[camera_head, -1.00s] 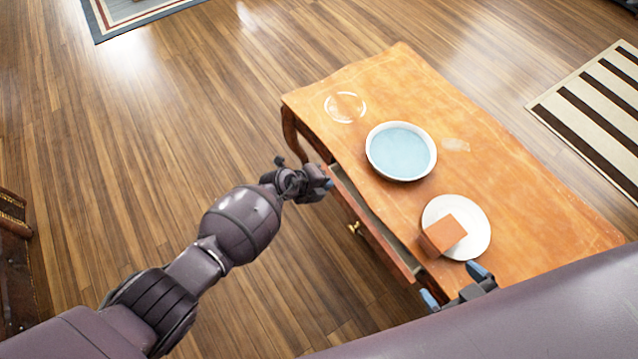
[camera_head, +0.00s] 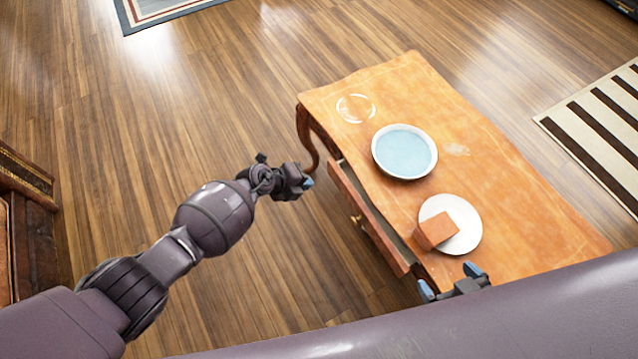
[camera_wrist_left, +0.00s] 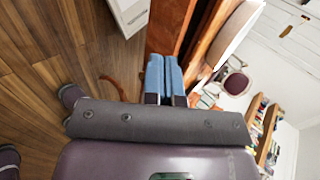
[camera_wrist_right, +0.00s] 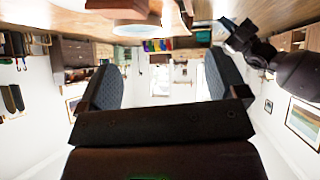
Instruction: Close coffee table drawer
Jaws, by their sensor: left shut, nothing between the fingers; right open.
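The orange-brown wooden coffee table (camera_head: 500,165) stands right of centre in the head view. Its drawer (camera_head: 372,222) sticks out on the left long side, open, with a small brass knob (camera_head: 356,219) on its front. My left gripper (camera_head: 306,183) is shut and empty, left of the drawer's far end and apart from it. In the left wrist view its blue fingertips (camera_wrist_left: 164,78) are together, with brown wood beyond. My right gripper (camera_head: 450,281) is open and empty by the table's near end; its spread fingers also show in the right wrist view (camera_wrist_right: 162,82).
On the tabletop are a bowl with a blue inside (camera_head: 404,152), a white plate (camera_head: 464,240) with a brown block (camera_head: 437,231), and a clear glass item (camera_head: 355,108). A striped rug (camera_head: 600,130) lies at right. The floor left of the table is clear.

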